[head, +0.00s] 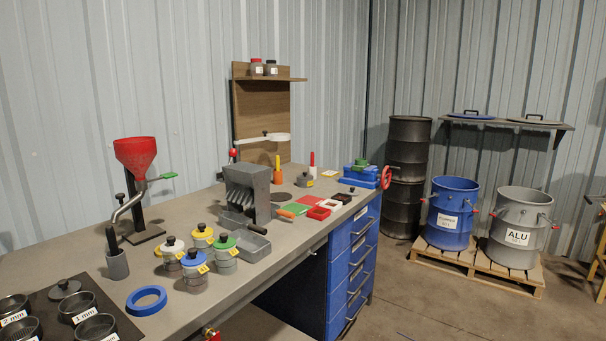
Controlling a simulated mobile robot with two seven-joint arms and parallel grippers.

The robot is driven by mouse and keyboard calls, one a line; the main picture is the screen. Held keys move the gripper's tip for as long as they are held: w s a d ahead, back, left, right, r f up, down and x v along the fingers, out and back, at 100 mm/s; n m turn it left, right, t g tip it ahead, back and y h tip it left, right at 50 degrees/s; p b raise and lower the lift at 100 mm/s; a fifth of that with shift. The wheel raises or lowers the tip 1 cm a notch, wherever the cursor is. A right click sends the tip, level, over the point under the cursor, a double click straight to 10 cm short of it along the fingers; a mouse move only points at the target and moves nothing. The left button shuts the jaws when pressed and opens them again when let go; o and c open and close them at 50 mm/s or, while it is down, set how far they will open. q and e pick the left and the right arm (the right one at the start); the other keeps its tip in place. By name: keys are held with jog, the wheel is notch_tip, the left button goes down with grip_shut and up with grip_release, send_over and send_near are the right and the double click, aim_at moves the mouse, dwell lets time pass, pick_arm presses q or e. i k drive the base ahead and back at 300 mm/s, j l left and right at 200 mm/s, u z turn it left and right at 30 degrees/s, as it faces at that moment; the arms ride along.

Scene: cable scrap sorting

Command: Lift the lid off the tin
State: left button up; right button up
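Several small grey tins with coloured knobbed lids stand grouped on the workbench: one with a white lid (172,245), one yellow (203,232), one blue (194,260) and one green (224,243). All of these lids sit on their tins. Yellow tags show on the tins. A loose dark grey knobbed lid (65,289) lies on a dark mat at the front left, beside open round tins (95,327) labelled in mm. A low grey round piece with a dark knob (305,180) is further back. I cannot tell which tin is meant. Neither gripper is in view.
A blue tape ring (146,300) lies in front of the tins. A red funnel on a stand (135,153) is behind them, left. A grey slotted machine (247,190) and a metal tray (244,241) stand right.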

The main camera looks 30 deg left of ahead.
aim_at(305, 175)
jog(key=i+j+u, duration=0.1)
jog(key=i, duration=0.65)
jog(key=i+j+u, duration=0.15)
jog(key=i, duration=0.6)
jog(key=j, duration=0.1)
